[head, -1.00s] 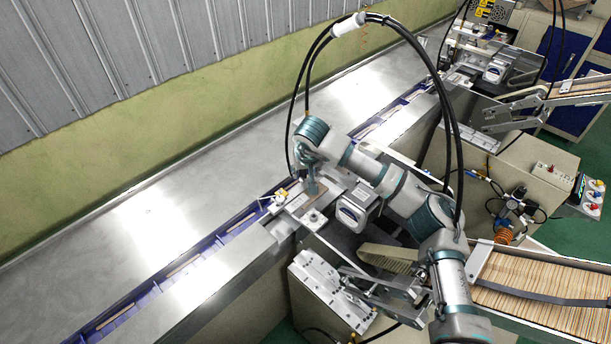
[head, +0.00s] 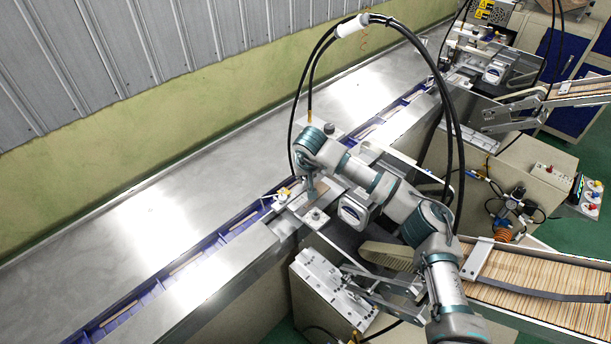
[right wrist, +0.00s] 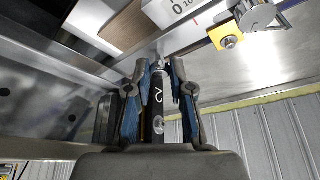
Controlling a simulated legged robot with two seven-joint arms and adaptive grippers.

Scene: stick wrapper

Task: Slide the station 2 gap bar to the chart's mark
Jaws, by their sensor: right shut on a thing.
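My right gripper (head: 310,192) points down at the near station, beside the blue conveyor channel. In the right wrist view its two blue-padded fingers (right wrist: 166,72) are shut on a dark bar (right wrist: 158,105) with a white 2 on it, which I take for the station 2 gap bar. A white scale (right wrist: 185,8) with the figures 0 and 10 lies just beyond the fingertips. The bar is too small to make out in the head view. I cannot make out the chart in either view. My left gripper is out of view.
A yellow block with a metal knob (right wrist: 229,41) sits beside the scale. The blue conveyor channel (head: 225,235) runs along the steel table (head: 150,215). A feed tray of wooden sticks (head: 540,285) stands at right. A second station stands at the back right.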

